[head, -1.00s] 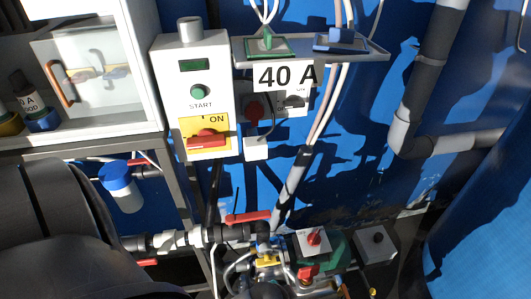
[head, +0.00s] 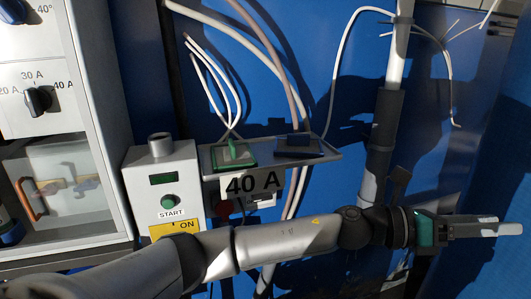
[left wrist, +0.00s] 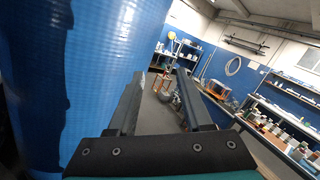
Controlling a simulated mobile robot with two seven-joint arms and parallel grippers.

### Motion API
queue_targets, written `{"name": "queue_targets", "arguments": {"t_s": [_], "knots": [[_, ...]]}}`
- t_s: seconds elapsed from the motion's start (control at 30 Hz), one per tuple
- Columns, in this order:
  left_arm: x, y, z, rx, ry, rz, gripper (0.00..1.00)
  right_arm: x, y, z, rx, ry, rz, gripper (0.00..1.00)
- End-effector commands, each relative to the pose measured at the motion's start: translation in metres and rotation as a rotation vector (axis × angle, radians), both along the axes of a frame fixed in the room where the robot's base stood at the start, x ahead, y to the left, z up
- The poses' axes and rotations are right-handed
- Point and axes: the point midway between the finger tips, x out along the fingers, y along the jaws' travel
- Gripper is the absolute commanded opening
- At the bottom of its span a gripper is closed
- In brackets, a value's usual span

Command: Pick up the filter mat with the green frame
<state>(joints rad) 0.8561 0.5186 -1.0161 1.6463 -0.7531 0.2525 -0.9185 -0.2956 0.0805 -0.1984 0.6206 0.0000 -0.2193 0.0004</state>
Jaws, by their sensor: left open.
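The filter mat with the green frame (head: 236,158) lies on the left part of a small grey shelf (head: 328,153) in the head view. A green grip stands up from its middle. A dark blue framed piece (head: 297,147) lies beside it on the right. My left arm reaches across the lower part of the head view, below the shelf. My left gripper (head: 505,226) is at the far right, well away from the mat, pointing right. In the left wrist view its two fingers (left wrist: 160,78) stand apart with nothing between them. The mat does not show there. My right gripper is not in view.
A control box with a START button (head: 170,202) stands left of the shelf. A "40 A" sign (head: 255,183) hangs below it. Cables hang down behind the shelf and a pipe (head: 388,120) runs to its right. A blue sheet (left wrist: 85,70) is close to my left gripper.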

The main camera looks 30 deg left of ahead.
Motion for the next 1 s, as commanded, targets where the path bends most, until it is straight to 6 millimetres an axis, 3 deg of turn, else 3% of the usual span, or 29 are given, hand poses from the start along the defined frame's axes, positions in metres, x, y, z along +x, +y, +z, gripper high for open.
{"name": "queue_targets", "arguments": {"t_s": [0.1,0.27,0.47,0.63,0.77,0.9,1.0], "knots": [[-0.010,-0.001,0.013,0.239,-0.260,-0.119,0.50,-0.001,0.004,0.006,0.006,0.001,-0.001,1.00],[-0.016,0.020,0.011,0.571,-0.561,-0.276,0.50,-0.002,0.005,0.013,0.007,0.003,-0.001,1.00],[-0.005,0.086,0.011,0.998,-0.846,-0.466,0.50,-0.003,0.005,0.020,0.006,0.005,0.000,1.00],[0.009,0.171,0.027,1.360,-0.982,-0.629,0.50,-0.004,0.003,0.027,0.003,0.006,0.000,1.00],[0.014,0.248,0.054,1.624,-1.001,-0.756,0.50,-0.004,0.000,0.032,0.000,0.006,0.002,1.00],[0.007,0.331,0.093,1.868,-0.946,-0.892,0.50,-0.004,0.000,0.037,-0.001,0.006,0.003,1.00],[-0.006,0.382,0.119,1.991,-0.874,-0.975,0.50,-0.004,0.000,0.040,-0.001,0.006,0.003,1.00]]}}
